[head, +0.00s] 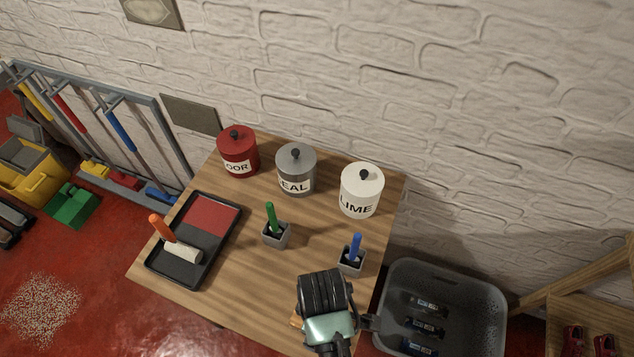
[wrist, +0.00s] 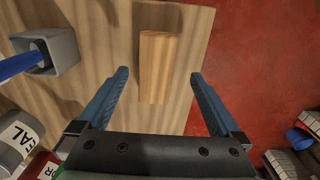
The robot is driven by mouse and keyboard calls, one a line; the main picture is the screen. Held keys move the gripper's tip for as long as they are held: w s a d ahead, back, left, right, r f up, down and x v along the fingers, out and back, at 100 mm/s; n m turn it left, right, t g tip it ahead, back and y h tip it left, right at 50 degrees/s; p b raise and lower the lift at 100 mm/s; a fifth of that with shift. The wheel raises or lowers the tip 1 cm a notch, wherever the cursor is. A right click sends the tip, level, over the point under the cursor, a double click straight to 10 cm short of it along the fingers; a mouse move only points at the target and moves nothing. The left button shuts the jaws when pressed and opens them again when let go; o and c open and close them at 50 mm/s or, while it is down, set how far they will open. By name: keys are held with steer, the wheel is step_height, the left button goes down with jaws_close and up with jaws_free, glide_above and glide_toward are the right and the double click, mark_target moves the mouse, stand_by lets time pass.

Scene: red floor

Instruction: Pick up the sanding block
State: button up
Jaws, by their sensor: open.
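The sanding block, a plain light-brown wooden block (wrist: 158,66), lies on the wooden table (wrist: 95,75) near its edge in the wrist view. My gripper (wrist: 159,75) is open above it, with one blue finger on each side of the block and a gap on both sides. Nothing is held. In the head view my wrist covers nearly all of the block; only a small orange-brown sliver (head: 296,316) shows at the left of the wrist, and I cannot tell for sure that it is the block. The fingertips are hidden there.
Two grey cups with a green handle (head: 271,217) and a blue handle (head: 355,247) stand close by. A black paint tray (head: 206,268) with a roller lies at left. Red (head: 238,153), grey (head: 296,171) and white (head: 361,191) canisters stand behind. A grey bin (head: 479,290) is right of the table.

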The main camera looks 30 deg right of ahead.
steer(key=f, duration=0.5)
steer(key=shift+w+d, duration=0.15)
steer(key=shift+w, duration=0.05)
steer(key=shift+c, duration=0.2)
steer(key=c, duration=1.5)
step_height(320, 180, up, 10)
steer(key=shift+r+p, duration=0.1)
steer(key=shift+p, duration=0.25)
